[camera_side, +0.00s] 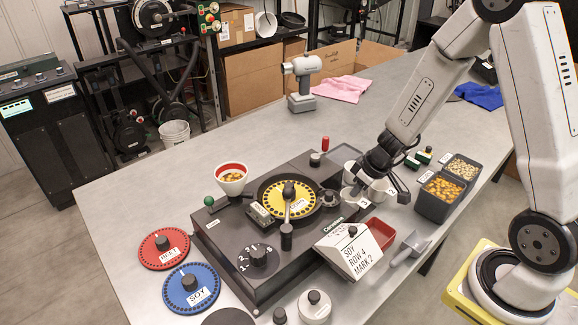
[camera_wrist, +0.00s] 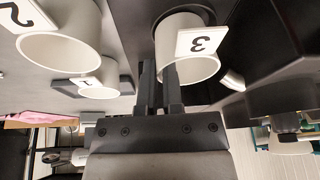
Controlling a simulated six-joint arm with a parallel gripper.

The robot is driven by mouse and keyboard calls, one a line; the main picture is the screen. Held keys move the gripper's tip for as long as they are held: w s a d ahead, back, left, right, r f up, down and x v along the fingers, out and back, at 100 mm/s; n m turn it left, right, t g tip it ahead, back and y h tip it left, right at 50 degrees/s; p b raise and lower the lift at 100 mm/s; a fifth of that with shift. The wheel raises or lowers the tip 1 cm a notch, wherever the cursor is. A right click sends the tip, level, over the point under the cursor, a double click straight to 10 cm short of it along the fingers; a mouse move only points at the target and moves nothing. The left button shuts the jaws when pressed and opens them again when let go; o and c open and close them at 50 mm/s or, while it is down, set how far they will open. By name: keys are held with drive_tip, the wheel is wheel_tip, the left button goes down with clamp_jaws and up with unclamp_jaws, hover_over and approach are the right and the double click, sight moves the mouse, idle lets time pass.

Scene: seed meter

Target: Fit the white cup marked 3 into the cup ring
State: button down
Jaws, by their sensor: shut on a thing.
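The white cup marked 3 (camera_side: 348,194) is beside the right edge of the dark seed meter (camera_side: 230,242). My gripper (camera_wrist: 168,72) is shut on the cup's wall, one finger inside the mouth and one outside. In the side view my gripper (camera_side: 362,184) partly hides the cups. A dark curved rim (camera_wrist: 190,14) shows behind the cup's far end; I cannot tell whether it is the cup ring or whether they touch.
The cup marked 2 (camera_wrist: 60,42) and another white cup (camera_wrist: 98,80) stand close by. Grey seed bins (camera_side: 433,205) stand to the right.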

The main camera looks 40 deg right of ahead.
drive_tip(key=shift+f, duration=0.3)
drive_tip(key=shift+c, duration=2.2)
unclamp_jaws()
drive_tip(key=shift+r, duration=0.1)
drive_tip(key=shift+r, duration=2.9)
drive_tip(key=s+a+r+m+g+h, duration=0.1)
drive_tip(key=s+a+r, duration=0.2)
drive_tip(key=s+a, duration=0.5)
drive_tip(key=shift+s+r+m, duration=0.35)
drive_tip(key=shift+s+m, duration=0.05)
